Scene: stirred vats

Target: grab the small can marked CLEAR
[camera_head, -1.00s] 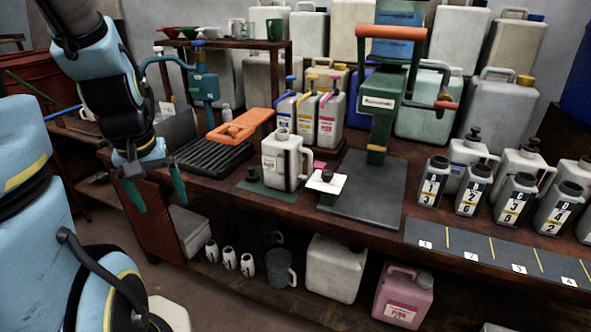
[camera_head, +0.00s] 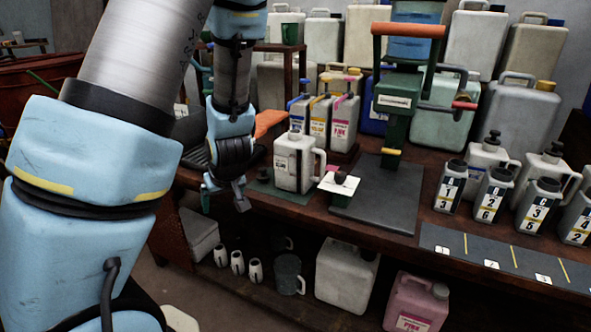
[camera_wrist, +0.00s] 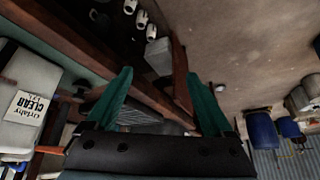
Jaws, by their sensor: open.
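A pale can marked CLEAR (camera_wrist: 25,105) shows at the left edge of the wrist view, partly cut off. It appears to be the upright white can with a side handle (camera_head: 292,165) on the bench in the head view, where its label is too small to read. My gripper (camera_head: 223,198) hangs to the left of that can at the bench's front edge, apart from it. In the wrist view my gripper (camera_wrist: 158,76) has its green fingers spread with nothing between them.
Pump-topped cans (camera_head: 318,118) stand behind the white can. A green press (camera_head: 392,120) stands to its right, with a white card (camera_head: 340,183) in front. Numbered bottles (camera_head: 493,192) line the right side. Small white bottles (camera_head: 237,262) and a pink can (camera_head: 415,300) are on the lower shelf.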

